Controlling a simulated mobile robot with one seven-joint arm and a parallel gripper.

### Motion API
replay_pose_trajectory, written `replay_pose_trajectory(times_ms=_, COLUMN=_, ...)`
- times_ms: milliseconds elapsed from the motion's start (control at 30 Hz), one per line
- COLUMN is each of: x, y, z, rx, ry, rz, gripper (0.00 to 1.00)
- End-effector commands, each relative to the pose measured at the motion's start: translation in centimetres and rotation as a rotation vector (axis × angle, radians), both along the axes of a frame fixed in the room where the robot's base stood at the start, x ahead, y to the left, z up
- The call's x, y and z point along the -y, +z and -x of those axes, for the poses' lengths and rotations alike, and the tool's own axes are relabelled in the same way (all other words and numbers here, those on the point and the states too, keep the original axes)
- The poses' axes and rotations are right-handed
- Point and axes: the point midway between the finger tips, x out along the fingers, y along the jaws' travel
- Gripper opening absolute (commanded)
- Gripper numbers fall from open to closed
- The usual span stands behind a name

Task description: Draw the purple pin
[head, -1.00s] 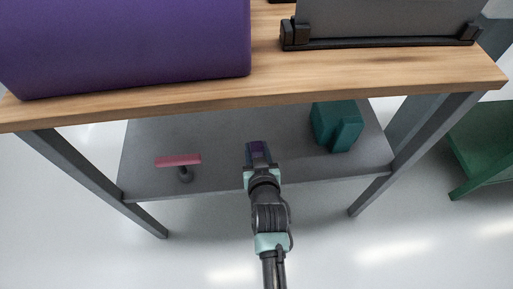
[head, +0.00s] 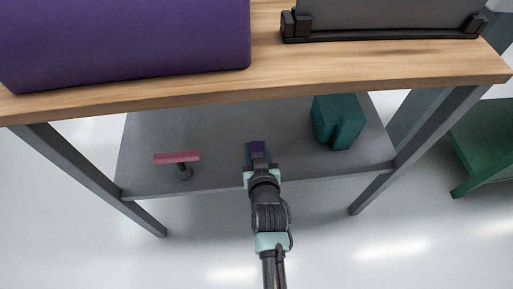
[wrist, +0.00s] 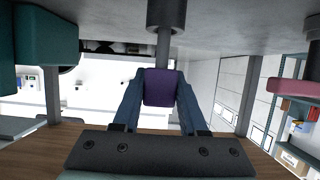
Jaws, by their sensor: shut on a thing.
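The purple pin's block-shaped head (wrist: 161,88) is between the two blue fingers of my gripper (wrist: 160,95) in the wrist view. The fingers are shut on it from both sides. A grey stem (wrist: 163,50) runs from the head to a dark round collar (wrist: 166,14) at the grey surface. Stem and collar look in line; how deep the stem sits is hidden. In the head view my gripper (head: 257,155) is over the front part of the grey lower shelf (head: 215,150), with the purple head (head: 257,149) showing between its fingers.
A pink T-shaped handle (head: 177,157) stands on the shelf to the left. A teal block (head: 338,122) is to the right. The wooden top (head: 330,80) overhangs the shelf, bearing a large purple case (head: 130,45) and a grey panel (head: 390,18). Table legs flank both sides.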

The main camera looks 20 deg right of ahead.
Motion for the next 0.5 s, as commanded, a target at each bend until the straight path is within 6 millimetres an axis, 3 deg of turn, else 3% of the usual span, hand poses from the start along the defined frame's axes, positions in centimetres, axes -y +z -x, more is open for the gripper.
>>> replay_pose_trajectory(times_ms=500, x=0.0, y=-1.7, z=0.0, rx=0.001, ry=0.000, rz=0.000, gripper=0.00)
